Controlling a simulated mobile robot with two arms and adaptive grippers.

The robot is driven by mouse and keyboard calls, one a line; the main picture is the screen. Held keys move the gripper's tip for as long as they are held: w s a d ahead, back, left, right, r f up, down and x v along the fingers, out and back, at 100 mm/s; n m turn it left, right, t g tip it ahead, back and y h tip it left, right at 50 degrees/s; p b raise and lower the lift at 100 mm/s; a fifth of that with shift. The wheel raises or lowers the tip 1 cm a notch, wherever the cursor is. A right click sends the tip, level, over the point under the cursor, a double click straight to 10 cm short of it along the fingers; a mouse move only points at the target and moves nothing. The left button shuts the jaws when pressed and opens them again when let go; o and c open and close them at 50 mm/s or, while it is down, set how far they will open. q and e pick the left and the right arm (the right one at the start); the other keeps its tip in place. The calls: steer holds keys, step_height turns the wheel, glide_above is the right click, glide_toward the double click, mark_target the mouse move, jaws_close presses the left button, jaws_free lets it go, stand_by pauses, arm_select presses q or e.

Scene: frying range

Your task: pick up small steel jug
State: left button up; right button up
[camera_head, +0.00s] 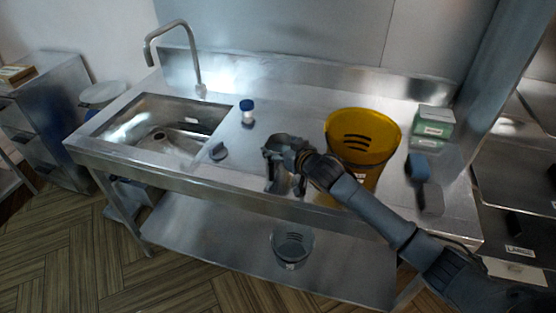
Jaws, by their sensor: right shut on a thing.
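The small steel jug (284,179) is at the front edge of the steel counter, near its middle. It is mostly hidden by my right gripper (279,167), whose arm reaches in from the lower right. The right gripper is shut on the jug. The jug's handle and rim cannot be made out, nor whether its base touches the counter. My left gripper is not in view.
A yellow bucket (361,133) stands close right of the gripper, partly behind my arm. A sink (165,125) with a tall tap (195,65) is left. A blue-capped jar (247,112) and green boxes (433,124) stand behind. A clear bucket (292,247) is on the lower shelf.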

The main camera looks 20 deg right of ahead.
steer(key=shift+r, duration=0.15)
steer(key=shift+w+r, duration=0.1)
steer(key=shift+r, duration=0.05)
step_height(320, 180, up, 2)
steer(key=shift+r+b, duration=0.15)
steer(key=shift+b, duration=0.45)
steer(key=s+d+r+b, duration=0.2)
steer(key=s+d+r, duration=0.1)
steer(key=s+r, duration=0.7)
steer(key=s, duration=0.3)
steer(key=shift+s+r, duration=0.15)
steer(key=shift+s, duration=0.25)
